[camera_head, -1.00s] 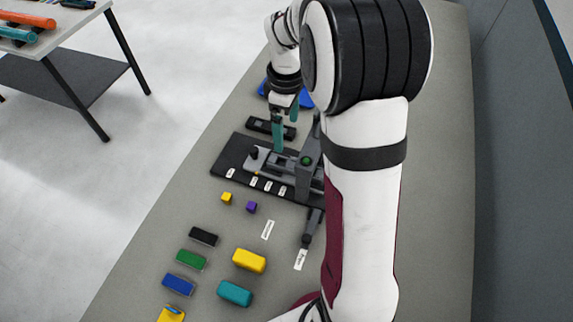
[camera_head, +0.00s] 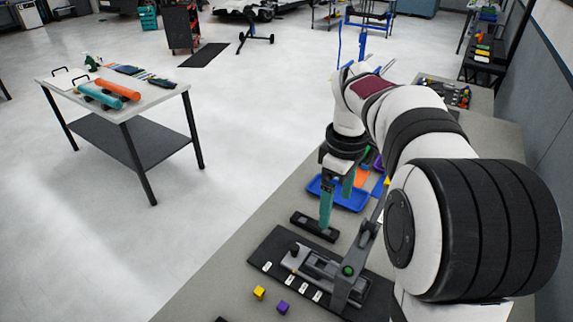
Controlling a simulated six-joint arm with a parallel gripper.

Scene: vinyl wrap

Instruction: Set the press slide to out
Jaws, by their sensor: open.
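The press (camera_head: 352,262) is a grey frame with a lever arm and a green round button, on a dark base plate (camera_head: 265,243). Its grey slide (camera_head: 300,260) lies along a rail and has a black knob (camera_head: 295,247) near the left end. Small white labels line the plate's front edge; I cannot read them. My gripper (camera_head: 338,207) has teal fingers pointing down, spread apart and empty. It is beyond the press, with its nearer finger in front of a black holder (camera_head: 304,222).
A blue tray (camera_head: 331,196) with coloured items stands behind the gripper. A yellow cube (camera_head: 259,292) and a purple cube (camera_head: 283,307) lie in front of the plate. A side table (camera_head: 165,97) with tools stands apart at left.

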